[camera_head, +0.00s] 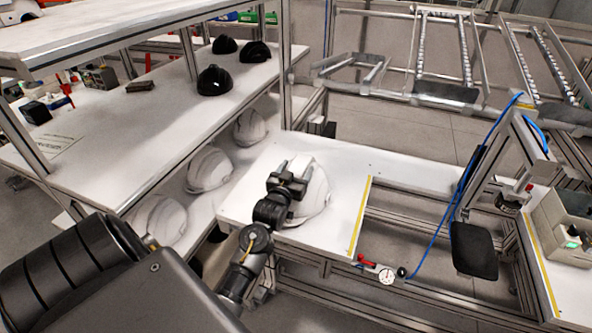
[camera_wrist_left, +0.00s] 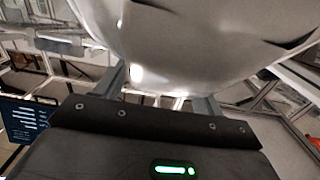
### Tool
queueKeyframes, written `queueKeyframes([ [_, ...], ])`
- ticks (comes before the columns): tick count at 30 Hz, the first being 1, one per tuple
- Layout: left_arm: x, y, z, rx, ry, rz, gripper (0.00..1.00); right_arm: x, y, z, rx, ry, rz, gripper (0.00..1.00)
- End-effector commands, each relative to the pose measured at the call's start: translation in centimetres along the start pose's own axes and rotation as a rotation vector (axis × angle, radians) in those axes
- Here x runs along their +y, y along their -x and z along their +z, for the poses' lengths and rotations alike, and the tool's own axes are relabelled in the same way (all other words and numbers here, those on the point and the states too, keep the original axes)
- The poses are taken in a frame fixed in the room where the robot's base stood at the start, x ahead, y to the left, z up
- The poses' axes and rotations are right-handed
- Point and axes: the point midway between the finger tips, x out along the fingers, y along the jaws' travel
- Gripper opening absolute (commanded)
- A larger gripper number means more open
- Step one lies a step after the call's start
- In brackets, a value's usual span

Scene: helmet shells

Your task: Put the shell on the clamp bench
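A white helmet shell (camera_head: 318,196) is at the white bench top (camera_head: 345,160) with a yellow stripe, in the middle of the head view. I cannot tell whether it rests on the top or is just above it. My left gripper (camera_head: 290,182) is at the shell's upper left side and covers part of it. In the left wrist view the shell (camera_wrist_left: 200,40) fills the top, very close, and hides the ends of the two spaced fingers (camera_wrist_left: 160,92). Whether they grip it is unclear. My right gripper is out of view.
A shelf rack (camera_head: 120,130) stands left, with black helmets (camera_head: 215,80) above and white shells (camera_head: 209,169) below. Right of the bench are an open metal frame, a black pad (camera_head: 473,250), a blue hose (camera_head: 440,235) and a gauge (camera_head: 386,276). The bench top's right part is clear.

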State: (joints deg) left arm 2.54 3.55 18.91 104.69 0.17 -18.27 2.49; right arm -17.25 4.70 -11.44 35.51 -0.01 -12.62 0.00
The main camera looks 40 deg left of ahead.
Motion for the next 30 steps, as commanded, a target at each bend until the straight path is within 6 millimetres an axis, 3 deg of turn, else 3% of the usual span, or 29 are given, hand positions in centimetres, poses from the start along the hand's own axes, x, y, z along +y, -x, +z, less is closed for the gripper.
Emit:
queueKeyframes([
  [8,0.0,0.4,-0.1,0.000,0.000,0.000,0.69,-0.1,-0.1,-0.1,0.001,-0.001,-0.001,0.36],
  [21,0.0,8.8,0.0,0.000,0.000,0.000,0.69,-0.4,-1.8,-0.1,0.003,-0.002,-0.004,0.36],
  [30,0.0,11.8,-0.2,0.000,0.000,-0.001,0.69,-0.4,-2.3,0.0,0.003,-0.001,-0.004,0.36],
])
